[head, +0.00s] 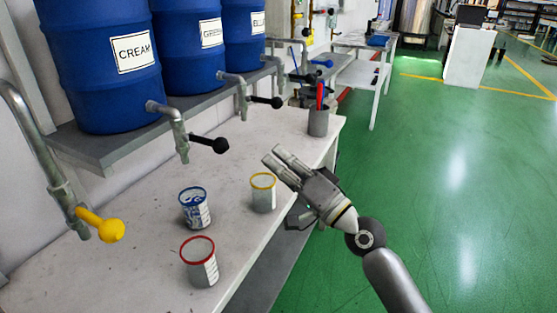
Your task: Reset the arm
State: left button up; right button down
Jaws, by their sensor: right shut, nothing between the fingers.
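My right gripper (279,159) comes in from the lower right and hangs over the front edge of the white table (140,236). Its fingers point to the upper left, and it is shut with nothing held. Its fingertips are just above and to the right of a cup with a yellow rim (263,195), apart from it as far as I can tell. A cup with a blue rim (195,209) and a cup with a red rim (199,262) stand upright on the table to its left. My left gripper is not in view.
Blue barrels labelled CREAM (100,62), GREEN (196,48) and BLUE (244,32) stand on a shelf (98,151). Taps with a yellow handle (104,227) and black handles (211,144) stick out over the table. A grey holder (318,121) stands behind.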

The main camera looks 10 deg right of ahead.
jog(key=shift+f, duration=0.1)
